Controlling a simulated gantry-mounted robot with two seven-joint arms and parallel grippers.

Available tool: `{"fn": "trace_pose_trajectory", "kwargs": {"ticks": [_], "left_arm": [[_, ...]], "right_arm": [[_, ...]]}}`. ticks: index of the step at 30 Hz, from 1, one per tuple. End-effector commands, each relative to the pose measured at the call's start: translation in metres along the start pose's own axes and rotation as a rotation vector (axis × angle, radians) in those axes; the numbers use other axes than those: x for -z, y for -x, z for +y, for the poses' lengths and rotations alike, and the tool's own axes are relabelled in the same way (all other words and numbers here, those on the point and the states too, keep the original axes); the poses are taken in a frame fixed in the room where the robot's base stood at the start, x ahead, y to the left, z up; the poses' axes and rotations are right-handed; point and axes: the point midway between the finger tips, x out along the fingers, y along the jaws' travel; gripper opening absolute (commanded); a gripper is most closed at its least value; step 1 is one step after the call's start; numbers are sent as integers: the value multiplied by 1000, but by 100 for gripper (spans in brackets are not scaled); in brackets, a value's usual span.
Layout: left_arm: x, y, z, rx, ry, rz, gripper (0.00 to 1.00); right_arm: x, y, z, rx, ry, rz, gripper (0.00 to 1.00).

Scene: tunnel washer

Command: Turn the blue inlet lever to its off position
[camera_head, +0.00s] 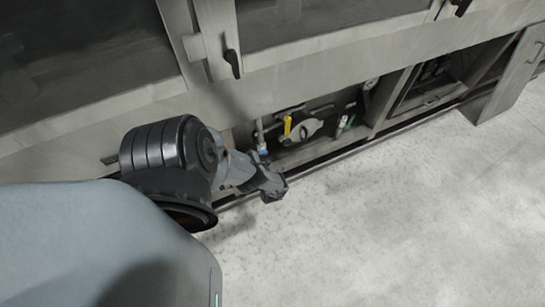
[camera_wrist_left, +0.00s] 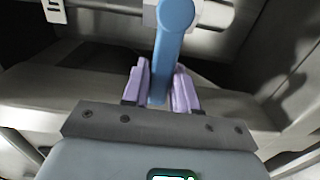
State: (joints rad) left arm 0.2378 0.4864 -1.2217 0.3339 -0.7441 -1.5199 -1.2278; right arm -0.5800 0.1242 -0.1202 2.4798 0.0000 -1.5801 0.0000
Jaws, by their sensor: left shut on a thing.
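The blue inlet lever (camera_wrist_left: 173,28) shows large in the left wrist view, running from a pale fitting at the top down between the two purple fingers of my left gripper (camera_wrist_left: 162,90). The fingers are shut on its lower end, one on each side. In the head view a small blue part (camera_head: 262,148) shows at the open lower compartment, beside my left gripper (camera_head: 262,165). My left arm covers the fingertips and much of the lever there. My right gripper is in neither view.
A black latch (camera_head: 232,63) is on the panel above. The pale floor (camera_head: 400,220) in front is clear.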

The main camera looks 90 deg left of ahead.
Motion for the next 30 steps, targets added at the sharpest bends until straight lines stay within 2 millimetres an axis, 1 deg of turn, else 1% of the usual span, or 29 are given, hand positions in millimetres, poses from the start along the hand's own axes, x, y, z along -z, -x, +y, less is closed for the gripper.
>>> {"fn": "trace_pose_trajectory", "kwargs": {"ticks": [4, 5, 6, 9, 17, 20, 23, 26, 30], "left_arm": [[0, -1, 2, -6, -6, -1, 0], [0, -1, 2, -6, -6, -1, 30], [0, -1, 2, -6, -6, -1, 36], [0, -1, 2, -5, -4, -1, 49], [0, 0, 1, -3, -2, -1, 49], [0, 4, 1, -2, -2, -1, 49], [0, 12, 1, -2, -2, -1, 49], [0, 27, 2, 0, -2, -1, 49], [0, 52, 2, 0, -1, -1, 49]], "right_arm": [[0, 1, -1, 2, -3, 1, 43], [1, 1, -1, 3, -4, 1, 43], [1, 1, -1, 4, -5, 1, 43], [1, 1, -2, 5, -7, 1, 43], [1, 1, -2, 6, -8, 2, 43], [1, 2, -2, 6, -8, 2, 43], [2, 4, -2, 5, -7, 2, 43], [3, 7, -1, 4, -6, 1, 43], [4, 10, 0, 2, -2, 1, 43]]}}
